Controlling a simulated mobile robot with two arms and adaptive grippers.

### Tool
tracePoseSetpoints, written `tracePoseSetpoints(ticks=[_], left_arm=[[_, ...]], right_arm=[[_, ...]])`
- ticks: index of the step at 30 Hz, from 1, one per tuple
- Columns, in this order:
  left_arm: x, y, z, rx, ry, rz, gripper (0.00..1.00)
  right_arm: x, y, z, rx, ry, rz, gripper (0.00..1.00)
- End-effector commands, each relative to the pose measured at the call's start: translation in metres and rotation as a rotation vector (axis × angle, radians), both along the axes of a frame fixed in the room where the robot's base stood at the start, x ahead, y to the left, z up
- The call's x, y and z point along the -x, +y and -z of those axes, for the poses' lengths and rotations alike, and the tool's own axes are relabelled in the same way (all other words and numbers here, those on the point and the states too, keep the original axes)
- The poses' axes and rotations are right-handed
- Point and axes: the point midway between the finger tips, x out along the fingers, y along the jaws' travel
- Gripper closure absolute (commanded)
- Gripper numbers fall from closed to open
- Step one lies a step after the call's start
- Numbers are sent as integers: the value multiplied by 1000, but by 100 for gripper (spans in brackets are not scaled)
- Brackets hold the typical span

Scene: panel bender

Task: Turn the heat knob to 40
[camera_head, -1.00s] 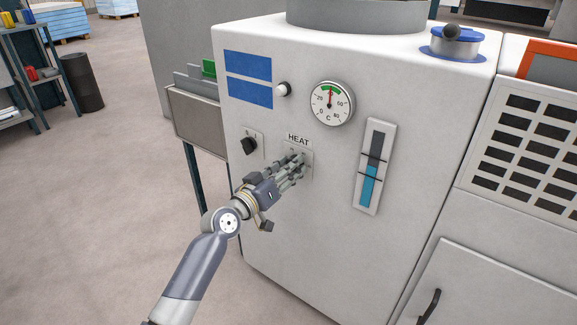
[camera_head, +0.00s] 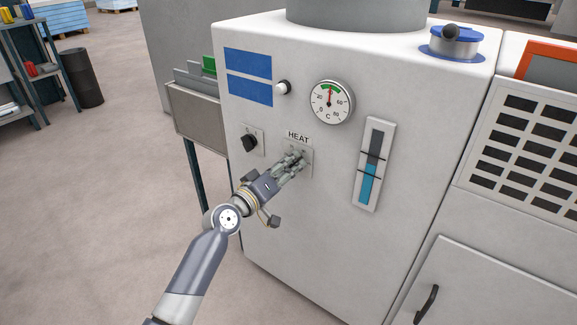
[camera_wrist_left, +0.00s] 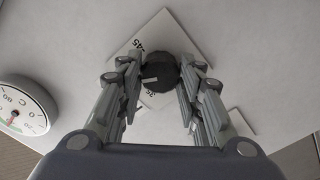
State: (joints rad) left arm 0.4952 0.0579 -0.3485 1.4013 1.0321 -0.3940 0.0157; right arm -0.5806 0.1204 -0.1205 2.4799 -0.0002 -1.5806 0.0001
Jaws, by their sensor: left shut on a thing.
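The heat knob (camera_wrist_left: 162,73) is dark and round with a white mark, on a pale plate (camera_wrist_left: 152,32) whose readable numbers include 45 and 35. In the left wrist view it sits between the two fingers of my left gripper (camera_head: 296,158), which is shut on it. In the head view the fingers hide the knob, below the HEAT label (camera_head: 298,136). The round gauge (camera_head: 331,102) above it has a red needle pointing about straight up, into the green band between 20 and 60.
A black switch (camera_head: 249,143) is left of the plate and a white button (camera_head: 283,88) is above it. A blue level indicator (camera_head: 368,183) is to the right. A grey bin (camera_head: 196,122) hangs at the cabinet's left side.

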Motion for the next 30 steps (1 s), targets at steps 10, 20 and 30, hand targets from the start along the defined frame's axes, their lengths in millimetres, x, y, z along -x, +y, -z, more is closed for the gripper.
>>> tracePoseSetpoints(ticks=[10, 20, 30], left_arm=[[0, 0, 0, -1, -2, -1, 46], [3, 3, 0, -2, -1, -1, 46], [44, 33, 2, -4, -1, -2, 46]], right_arm=[[0, 0, 0, 0, -1, 0, 60], [-1, 0, -1, -1, -4, 2, 60], [-1, 0, 0, -1, -2, 1, 60]])
